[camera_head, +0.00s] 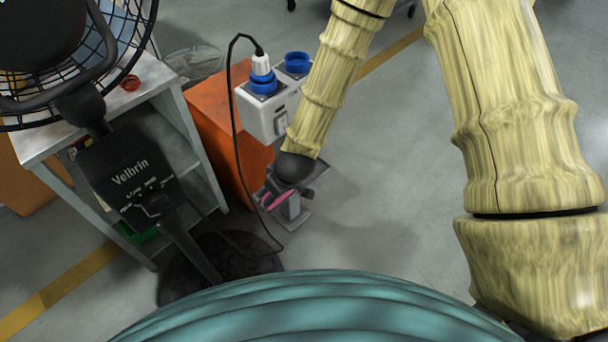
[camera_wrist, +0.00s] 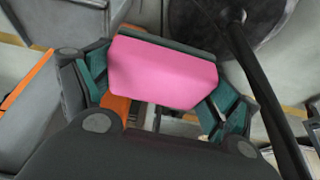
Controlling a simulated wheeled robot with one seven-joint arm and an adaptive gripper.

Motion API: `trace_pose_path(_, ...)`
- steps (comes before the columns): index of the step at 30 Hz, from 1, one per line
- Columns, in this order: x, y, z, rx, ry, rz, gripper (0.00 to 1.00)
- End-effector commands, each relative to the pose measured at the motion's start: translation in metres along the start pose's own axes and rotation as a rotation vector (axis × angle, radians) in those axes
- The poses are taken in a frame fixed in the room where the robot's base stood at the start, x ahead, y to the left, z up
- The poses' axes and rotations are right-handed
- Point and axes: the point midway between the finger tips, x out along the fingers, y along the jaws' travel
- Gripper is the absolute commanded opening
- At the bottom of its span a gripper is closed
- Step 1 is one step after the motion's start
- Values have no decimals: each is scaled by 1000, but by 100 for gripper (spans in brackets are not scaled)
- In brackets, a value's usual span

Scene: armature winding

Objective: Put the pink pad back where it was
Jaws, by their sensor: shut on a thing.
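The pink pad (camera_wrist: 162,74) is a flat pink block in the wrist view, held between the two fingers of my gripper (camera_wrist: 160,88). The fingers are shut on its left and right sides. In the head view, only a thin pink strip of the pad (camera_head: 274,200) shows at my gripper (camera_head: 272,194), just below the white socket box. My gripper and wrist hide most of the pad there. I cannot tell from the head view whether the pad touches anything beneath it.
A white socket box (camera_head: 268,112) with a plugged black cable stands behind my gripper, beside an orange cabinet (camera_head: 215,115). A fan (camera_head: 125,170) labelled Velbrin stands at the left, before a grey shelf table (camera_head: 182,120). The floor to the right (camera_head: 390,170) is clear.

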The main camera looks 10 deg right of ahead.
Motion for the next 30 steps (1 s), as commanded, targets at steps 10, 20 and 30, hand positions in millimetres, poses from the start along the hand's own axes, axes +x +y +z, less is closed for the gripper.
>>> trace_pose_path(10,10,54,-10,1,2,0,66)
trace_pose_path(20,20,120,-21,0,2,2,66)
trace_pose_path(30,25,155,-26,-3,0,-1,66)
